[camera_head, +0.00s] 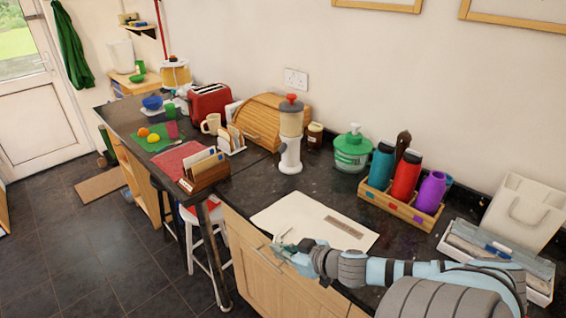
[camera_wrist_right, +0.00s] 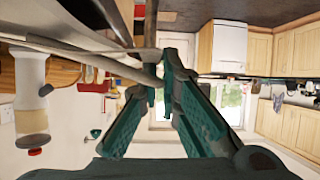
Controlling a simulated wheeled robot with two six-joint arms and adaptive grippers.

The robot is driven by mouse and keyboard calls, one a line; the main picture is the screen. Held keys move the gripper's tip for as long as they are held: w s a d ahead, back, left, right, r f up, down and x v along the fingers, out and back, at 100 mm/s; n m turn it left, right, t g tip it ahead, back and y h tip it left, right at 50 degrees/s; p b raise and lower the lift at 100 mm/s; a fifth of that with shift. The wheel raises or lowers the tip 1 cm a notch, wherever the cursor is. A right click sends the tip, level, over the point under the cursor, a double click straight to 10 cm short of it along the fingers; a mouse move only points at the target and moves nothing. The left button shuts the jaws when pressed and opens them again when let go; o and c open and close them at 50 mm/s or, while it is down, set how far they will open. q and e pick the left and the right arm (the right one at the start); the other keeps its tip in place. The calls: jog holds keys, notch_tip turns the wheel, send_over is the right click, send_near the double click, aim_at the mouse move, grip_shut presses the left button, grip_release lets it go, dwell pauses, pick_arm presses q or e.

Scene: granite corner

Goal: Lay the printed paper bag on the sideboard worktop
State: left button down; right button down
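The printed paper bag (camera_head: 292,217) is a flat cream sheet with a brown printed strip near its right side. In the head view it lies flat, on or just above the dark worktop (camera_head: 228,189), its front left part reaching the front edge. My right gripper (camera_head: 282,247) is at that front left corner. In the right wrist view its teal fingers (camera_wrist_right: 163,80) come close together around the thin edge of a pale sheet, which looks like the bag. Whether the bag rests fully on the worktop is hard to tell. My left gripper is out of view.
A crate (camera_head: 393,206) with several coloured bottles stands right of the bag. A grey tray (camera_head: 480,245) and a white box (camera_head: 526,208) are farther right. A blender (camera_head: 290,140), a green pump bottle (camera_head: 352,150) and a wooden bread bin (camera_head: 262,116) stand behind.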

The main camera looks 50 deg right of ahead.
jog(key=w+d+f+h+b, duration=0.1)
jog(key=w+b, duration=0.3)
jog(key=w, duration=0.4)
jog(key=w+d+f+b, duration=0.1)
jog(key=w+f+b, duration=0.2)
jog(key=w, duration=0.6)
jog(key=shift+d+h+b, duration=0.4)
jog(key=shift+b, duration=0.55)
jog(key=c, duration=1.8)
grip_release()
